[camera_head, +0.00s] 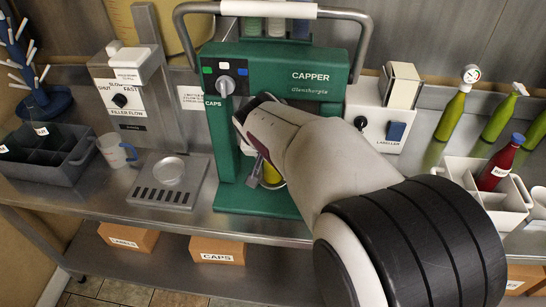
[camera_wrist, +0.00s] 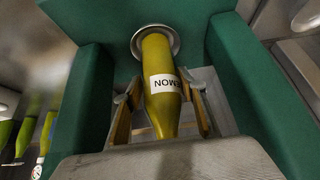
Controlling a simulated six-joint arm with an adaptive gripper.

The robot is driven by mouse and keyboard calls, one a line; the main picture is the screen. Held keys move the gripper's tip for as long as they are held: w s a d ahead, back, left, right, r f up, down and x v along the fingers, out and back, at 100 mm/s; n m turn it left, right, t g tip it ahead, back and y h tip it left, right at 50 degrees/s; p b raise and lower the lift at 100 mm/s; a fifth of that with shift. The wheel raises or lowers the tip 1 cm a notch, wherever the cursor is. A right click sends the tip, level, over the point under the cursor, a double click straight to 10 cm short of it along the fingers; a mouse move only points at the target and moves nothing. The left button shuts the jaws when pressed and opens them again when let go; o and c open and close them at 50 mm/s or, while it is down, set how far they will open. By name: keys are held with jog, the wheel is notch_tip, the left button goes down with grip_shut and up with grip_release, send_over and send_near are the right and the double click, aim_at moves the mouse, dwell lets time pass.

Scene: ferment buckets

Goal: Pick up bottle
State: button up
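A yellow-green bottle with a white label, partly reading LEMON, stands in the green capper (camera_head: 270,84). The bottle (camera_wrist: 159,85) fills the middle of the wrist view, its far end at the capper's round metal fitting (camera_wrist: 155,32). In the head view only a yellow part of it (camera_head: 271,173) shows below my gripper. My gripper (camera_wrist: 163,95) reaches into the capper with one finger on each side of the bottle. Thin gaps show along the nearer parts of the fingers; whether the tips touch the bottle is unclear. The arm hides most of this from the head view.
The filler (camera_head: 137,92) stands left of the capper, and the labeller (camera_head: 380,115) right. A grey crate (camera_head: 55,168) and a clear jug (camera_head: 114,151) are at left. A white crate (camera_head: 483,187) with a red bottle (camera_head: 500,162) and several green bottles stand at right. The capper's uprights flank my gripper closely.

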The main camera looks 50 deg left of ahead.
jog(key=shift+r, duration=0.1)
grip_shut()
jog(key=shift+a+r, duration=0.1)
jog(key=shift+r, duration=0.05)
jog(key=s+d+r, duration=0.3)
jog(key=s+d, duration=0.9)
jog(key=shift+s+d, duration=0.35)
jog(key=shift+d, duration=0.05)
dwell(0.5)
dwell(0.5)
